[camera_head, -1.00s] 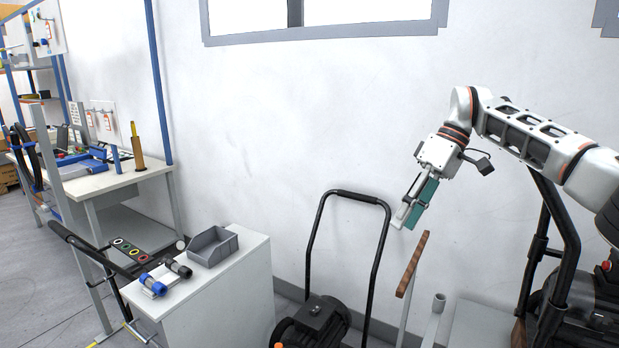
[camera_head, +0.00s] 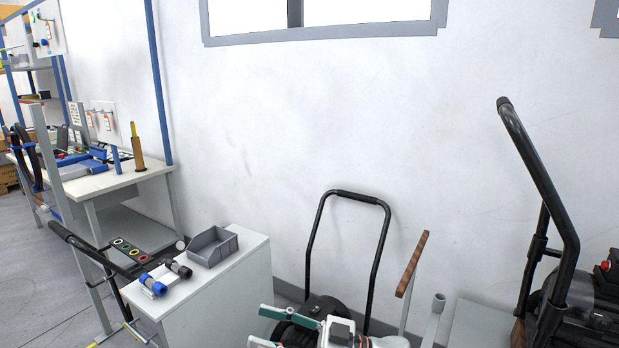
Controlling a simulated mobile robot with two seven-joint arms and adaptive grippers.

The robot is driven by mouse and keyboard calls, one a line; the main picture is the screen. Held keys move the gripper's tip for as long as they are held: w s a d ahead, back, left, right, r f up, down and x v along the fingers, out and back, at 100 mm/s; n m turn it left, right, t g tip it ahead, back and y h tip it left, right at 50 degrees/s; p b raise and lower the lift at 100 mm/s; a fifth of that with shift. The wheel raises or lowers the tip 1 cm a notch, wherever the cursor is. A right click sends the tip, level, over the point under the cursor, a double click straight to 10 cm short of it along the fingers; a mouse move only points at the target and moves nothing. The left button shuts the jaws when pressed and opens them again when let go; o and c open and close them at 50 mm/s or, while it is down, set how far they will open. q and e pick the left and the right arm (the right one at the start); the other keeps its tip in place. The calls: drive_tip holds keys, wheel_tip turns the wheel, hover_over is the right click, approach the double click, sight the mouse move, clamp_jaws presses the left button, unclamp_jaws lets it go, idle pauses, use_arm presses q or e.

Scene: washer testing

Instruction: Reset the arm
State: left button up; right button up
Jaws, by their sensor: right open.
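My right gripper (camera_head: 264,327) is at the bottom edge of the head view, left of centre. Its two teal-padded fingers point left and stand apart, with nothing between them. Its wrist and part of my arm show at the bottom edge, and the rest is cut off. The gripper appears in front of the lower part of a black-handled machine (camera_head: 346,194) and to the right of the white cabinet. I cannot tell whether it touches either. My left gripper is not in view.
A white cabinet (camera_head: 234,284) carries a grey bin (camera_head: 211,247) and blue and black cylinders (camera_head: 154,285). A wooden-topped handle (camera_head: 411,264) stands right of centre. Another black-handled machine (camera_head: 546,178) is at the right. A workbench (camera_head: 108,182) stands at the left.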

drive_tip(key=s+d+f+m+t+h, duration=0.3)
drive_tip(key=d+f+m+t+h, duration=0.9)
drive_tip(key=d+f, duration=0.35)
drive_tip(key=s+d+f+m+g+h, duration=0.1)
drive_tip(key=s+d+f+g+h, duration=0.2)
drive_tip(key=s+d+f, duration=0.9)
drive_tip(key=s+f+h, duration=0.2)
drive_tip(key=s+f, duration=0.1)
drive_tip(key=shift+s+d+g+h, duration=0.3)
drive_tip(key=shift+s+d+g, duration=0.05)
drive_tip(key=shift+s+g, duration=0.05)
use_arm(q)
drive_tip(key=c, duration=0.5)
use_arm(e)
drive_tip(key=c, duration=0.4)
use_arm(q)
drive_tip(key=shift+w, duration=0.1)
use_arm(e)
drive_tip(key=shift+c, duration=0.2)
